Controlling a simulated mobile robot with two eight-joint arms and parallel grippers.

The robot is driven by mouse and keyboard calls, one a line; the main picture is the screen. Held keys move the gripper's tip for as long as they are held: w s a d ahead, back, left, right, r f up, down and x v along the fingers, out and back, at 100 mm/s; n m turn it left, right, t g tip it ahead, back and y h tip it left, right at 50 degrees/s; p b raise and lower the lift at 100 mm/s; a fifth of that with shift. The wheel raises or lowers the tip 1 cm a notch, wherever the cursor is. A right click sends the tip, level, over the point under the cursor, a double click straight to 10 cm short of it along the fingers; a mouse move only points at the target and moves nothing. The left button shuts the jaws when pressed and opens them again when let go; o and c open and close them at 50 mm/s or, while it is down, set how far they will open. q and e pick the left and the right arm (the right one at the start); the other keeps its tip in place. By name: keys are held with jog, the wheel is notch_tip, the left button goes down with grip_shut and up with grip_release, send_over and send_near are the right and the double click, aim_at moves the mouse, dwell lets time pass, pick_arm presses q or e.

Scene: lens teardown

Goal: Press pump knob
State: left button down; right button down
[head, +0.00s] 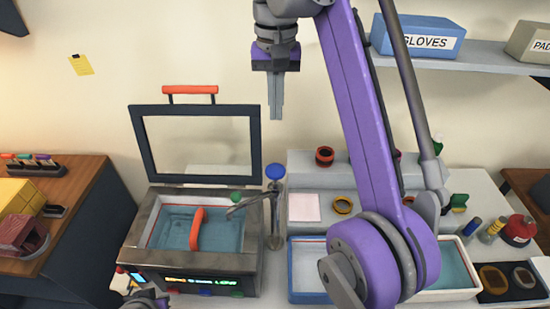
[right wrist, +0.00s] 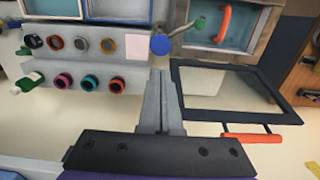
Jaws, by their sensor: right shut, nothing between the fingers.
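The pump knob, a round blue cap (head: 275,171), tops a grey post beside the right side of an open basin. It also shows in the right wrist view (right wrist: 160,44), just beyond my fingertips. My right gripper (head: 276,117) points down with its fingers shut and empty, above the knob and apart from it. In the right wrist view the shut fingers (right wrist: 161,73) point toward the knob. A part of my left arm's end (head: 150,300) shows at the bottom edge; its fingers cannot be made out.
The grey basin (head: 140,245) has a raised framed lid (head: 138,135) with an orange handle, and holds an orange handled thing (head: 196,230). A stepped white rack (head: 310,165) with several rings stands right of the post. A shelf with a gloves box (head: 418,36) is at upper right.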

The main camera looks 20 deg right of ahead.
aim_at(276, 169)
jog(key=shift+f, duration=0.1)
